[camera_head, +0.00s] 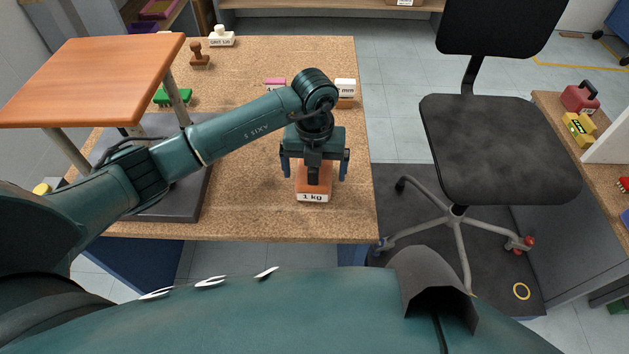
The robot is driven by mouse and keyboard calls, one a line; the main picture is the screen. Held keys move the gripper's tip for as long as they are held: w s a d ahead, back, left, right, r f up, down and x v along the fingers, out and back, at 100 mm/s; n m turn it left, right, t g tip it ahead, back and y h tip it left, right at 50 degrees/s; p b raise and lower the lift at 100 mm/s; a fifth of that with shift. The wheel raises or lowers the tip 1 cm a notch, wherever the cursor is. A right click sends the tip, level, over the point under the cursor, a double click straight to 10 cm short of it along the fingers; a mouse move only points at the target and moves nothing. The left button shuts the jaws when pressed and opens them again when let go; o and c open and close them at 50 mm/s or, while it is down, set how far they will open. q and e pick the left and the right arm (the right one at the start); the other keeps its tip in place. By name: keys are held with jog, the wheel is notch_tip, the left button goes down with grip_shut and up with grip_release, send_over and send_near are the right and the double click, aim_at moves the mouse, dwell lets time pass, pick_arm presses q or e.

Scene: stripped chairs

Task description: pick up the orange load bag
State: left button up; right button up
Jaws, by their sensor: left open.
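The orange load bag (314,187) sits on the cork-topped table near its front right edge, with a white "1 kg" label facing me. My left gripper (314,172) points down right over the bag, its fingers open on the left and right of it. The gripper body hides the bag's top part. I cannot tell whether the fingers touch the bag. My right gripper does not show.
The cork table (250,215) also bears a raised orange board (95,75), stamps (199,55), a pink block (274,82) and a green item (173,97). A black office chair (495,150) stands to the right. A side desk (560,115) holds a red weight (579,98) and a yellow item (580,127).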

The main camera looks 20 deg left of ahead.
pick_arm(q)
jog(key=shift+f, duration=0.1)
jog(key=c, duration=1.8)
jog(key=shift+w+r, duration=0.1)
jog(key=shift+r, duration=0.1)
jog(key=shift+c, duration=0.2)
